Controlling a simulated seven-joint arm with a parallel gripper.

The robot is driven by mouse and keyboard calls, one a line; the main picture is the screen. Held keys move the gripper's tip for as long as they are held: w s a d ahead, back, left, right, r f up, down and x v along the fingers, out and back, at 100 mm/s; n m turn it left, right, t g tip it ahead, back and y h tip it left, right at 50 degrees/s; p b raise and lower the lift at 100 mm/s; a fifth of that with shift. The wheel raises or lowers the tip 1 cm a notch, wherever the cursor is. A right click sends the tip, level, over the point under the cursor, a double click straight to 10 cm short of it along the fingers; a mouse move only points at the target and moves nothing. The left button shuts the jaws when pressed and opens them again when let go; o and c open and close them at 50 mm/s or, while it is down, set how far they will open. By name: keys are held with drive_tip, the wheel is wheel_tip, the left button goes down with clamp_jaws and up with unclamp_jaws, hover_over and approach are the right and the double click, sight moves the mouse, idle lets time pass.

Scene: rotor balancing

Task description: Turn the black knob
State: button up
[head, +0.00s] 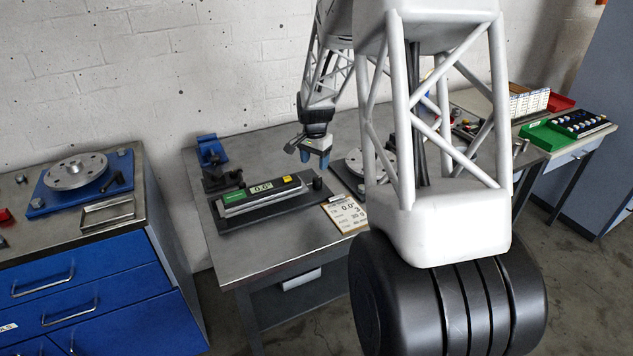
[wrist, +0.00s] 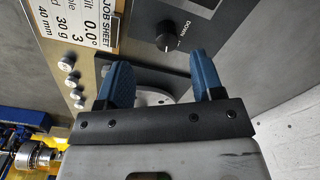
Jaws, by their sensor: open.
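The black knob (wrist: 166,42) shows in the wrist view on a grey-brown panel, with a white pointer mark and the word DOWN beside it. My gripper (wrist: 160,72) has its two blue fingers spread apart, with nothing held between them. The knob lies beyond the fingertips in the picture, between their directions and apart from them. In the head view my gripper (head: 315,157) points down above the middle table. A small dark knob (head: 317,184) shows there at the right end of the level device; I cannot tell whether it is the same knob.
The job sheet (wrist: 92,22) lies beside the panel, near several silver studs (wrist: 70,75). A pale disc (wrist: 153,98) is partly hidden behind my fingers. In the head view the level device (head: 262,195) stands on the table (head: 250,262). My arm hides part of the table's right side.

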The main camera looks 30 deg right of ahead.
sight(317, 178)
drive_tip(key=shift+w+d+f+m, duration=0.15)
drive_tip(key=shift+w+d+f, duration=0.3)
drive_tip(key=shift+f, duration=0.2)
drive_tip(key=shift+w+d+f+m, duration=0.15)
drive_tip(key=shift+w+d+f, duration=0.3)
drive_tip(key=shift+f, duration=0.15)
drive_tip(key=shift+f, duration=0.1)
drive_tip(key=shift+f, duration=3.8)
drive_tip(key=shift+c, duration=0.4)
drive_tip(key=c, duration=0.8)
drive_tip(key=shift+c, duration=0.2)
